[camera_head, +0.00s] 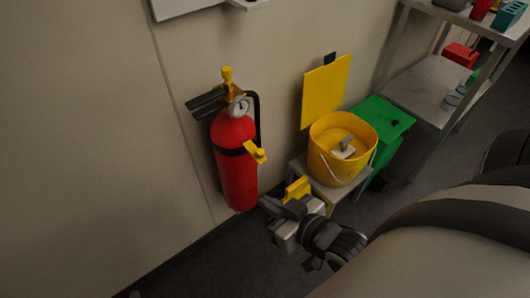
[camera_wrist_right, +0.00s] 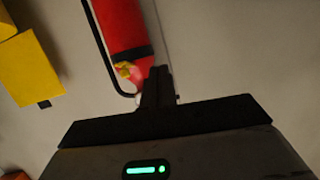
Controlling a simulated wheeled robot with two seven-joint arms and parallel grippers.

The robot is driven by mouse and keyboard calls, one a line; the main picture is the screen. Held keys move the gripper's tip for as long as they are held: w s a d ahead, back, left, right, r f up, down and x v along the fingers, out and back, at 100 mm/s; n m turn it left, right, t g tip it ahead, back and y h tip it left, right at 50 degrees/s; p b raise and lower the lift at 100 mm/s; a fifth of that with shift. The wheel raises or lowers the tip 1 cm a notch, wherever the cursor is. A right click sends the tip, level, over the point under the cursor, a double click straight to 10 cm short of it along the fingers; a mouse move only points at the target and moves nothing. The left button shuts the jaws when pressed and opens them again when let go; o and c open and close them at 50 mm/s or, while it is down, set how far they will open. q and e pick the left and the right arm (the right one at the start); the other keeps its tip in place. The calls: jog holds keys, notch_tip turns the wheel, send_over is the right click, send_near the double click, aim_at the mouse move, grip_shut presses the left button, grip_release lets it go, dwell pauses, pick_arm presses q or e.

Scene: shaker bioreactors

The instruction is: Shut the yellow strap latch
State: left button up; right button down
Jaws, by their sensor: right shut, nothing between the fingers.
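The yellow strap latch (camera_head: 256,152) sits on the black strap (camera_head: 231,151) around the red fire extinguisher (camera_head: 237,185). Its lever sticks out from the strap, so it looks open. The latch also shows in the right wrist view (camera_wrist_right: 124,70), which looks upside down. My right gripper (camera_head: 269,206) is below and slightly right of the latch in the head view, apart from it. Its fingers (camera_wrist_right: 158,75) are closed together and empty, to the right of the latch in the wrist view. My left gripper is not in view.
A yellow bucket (camera_head: 330,165) stands on a small stool (camera_head: 352,188) right of the extinguisher. A green bin (camera_head: 383,116) and a metal shelf (camera_head: 428,95) stand beyond. A yellow panel (camera_head: 324,91) is on the wall. A small yellow piece (camera_head: 298,188) shows beside my right gripper.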

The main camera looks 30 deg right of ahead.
aim_at(255, 149)
jog(key=d+r+t+h, duration=0.1)
jog(key=d+r+t, duration=0.2)
jog(key=d+r, duration=0.2)
jog(key=d, duration=0.2)
jog(key=shift+d+r+t, duration=0.3)
jog(key=shift+r+t, duration=0.05)
jog(key=shift+t, duration=0.05)
pick_arm(q)
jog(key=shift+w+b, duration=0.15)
jog(key=shift+b, duration=0.25)
pick_arm(e)
jog(key=w+f, duration=0.4)
jog(key=w, duration=0.6)
jog(key=shift+w+a+f, duration=0.25)
jog(key=shift+w+a, duration=0.1)
jog(key=shift+a, duration=0.1)
